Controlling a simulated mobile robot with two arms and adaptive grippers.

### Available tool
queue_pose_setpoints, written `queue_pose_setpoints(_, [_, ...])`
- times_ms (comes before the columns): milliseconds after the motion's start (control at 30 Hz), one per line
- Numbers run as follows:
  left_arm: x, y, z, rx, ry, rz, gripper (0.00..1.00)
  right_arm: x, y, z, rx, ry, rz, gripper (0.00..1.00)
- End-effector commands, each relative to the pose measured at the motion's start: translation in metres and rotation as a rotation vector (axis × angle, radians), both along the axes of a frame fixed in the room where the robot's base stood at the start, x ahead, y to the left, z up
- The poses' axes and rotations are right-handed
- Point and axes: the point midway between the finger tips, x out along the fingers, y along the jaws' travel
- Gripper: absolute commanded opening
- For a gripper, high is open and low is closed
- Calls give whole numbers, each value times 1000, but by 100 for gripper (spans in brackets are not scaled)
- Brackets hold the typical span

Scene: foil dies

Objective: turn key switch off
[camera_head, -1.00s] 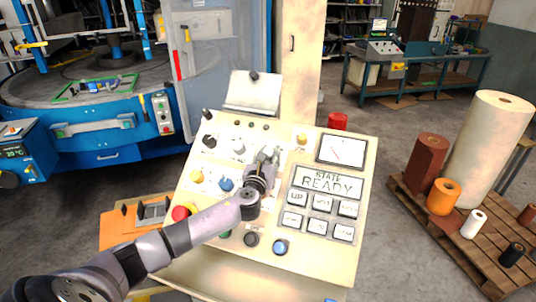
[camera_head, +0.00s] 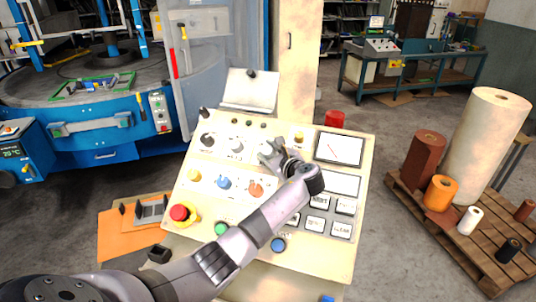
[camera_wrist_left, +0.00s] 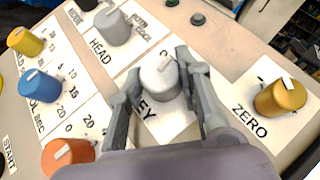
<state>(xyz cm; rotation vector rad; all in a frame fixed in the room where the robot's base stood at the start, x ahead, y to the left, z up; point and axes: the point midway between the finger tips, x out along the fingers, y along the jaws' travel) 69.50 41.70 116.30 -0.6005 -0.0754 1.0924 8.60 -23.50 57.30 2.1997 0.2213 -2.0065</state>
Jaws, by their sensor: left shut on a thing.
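The key switch is a pale grey knob (camera_wrist_left: 160,76) with a light pointer bar, above a label ending in "EY" on the cream control panel (camera_head: 200,240). My left gripper (camera_head: 270,152) reaches over the panel from the lower left. In the left wrist view my left gripper (camera_wrist_left: 158,68) has one finger on each side of the knob and is shut on it. In the head view the gripper mostly hides the knob. The display (camera_head: 340,183) above the push buttons looks blank. My right gripper is not in view.
Near the gripper are a grey knob (camera_wrist_left: 114,27), a yellow ZERO knob (camera_wrist_left: 280,97), a blue knob (camera_wrist_left: 39,86) and an orange knob (camera_wrist_left: 68,155). A red emergency button (camera_head: 180,213) sits at the panel's lower left. A gauge (camera_head: 339,149) is at the upper right.

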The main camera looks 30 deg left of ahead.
Motion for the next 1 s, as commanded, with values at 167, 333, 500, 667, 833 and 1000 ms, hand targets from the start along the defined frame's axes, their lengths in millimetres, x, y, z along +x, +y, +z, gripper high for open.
queue_pose_setpoints(167, [3, -1, 0, -93, -24, 136, 4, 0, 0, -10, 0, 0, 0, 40])
queue_pose_setpoints(333, [4, -1, 0, -171, -44, 251, 4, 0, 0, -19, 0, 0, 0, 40])
queue_pose_setpoints(500, [5, -1, 1, -232, -60, 342, 4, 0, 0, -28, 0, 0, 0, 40])
queue_pose_setpoints(667, [5, 0, 2, -272, -70, 402, 4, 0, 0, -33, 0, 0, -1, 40])
queue_pose_setpoints(833, [5, 0, 2, -297, -76, 439, 4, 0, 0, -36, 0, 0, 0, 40])
queue_pose_setpoints(1000, [5, 0, 3, -307, -79, 453, 4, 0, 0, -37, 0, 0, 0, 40])
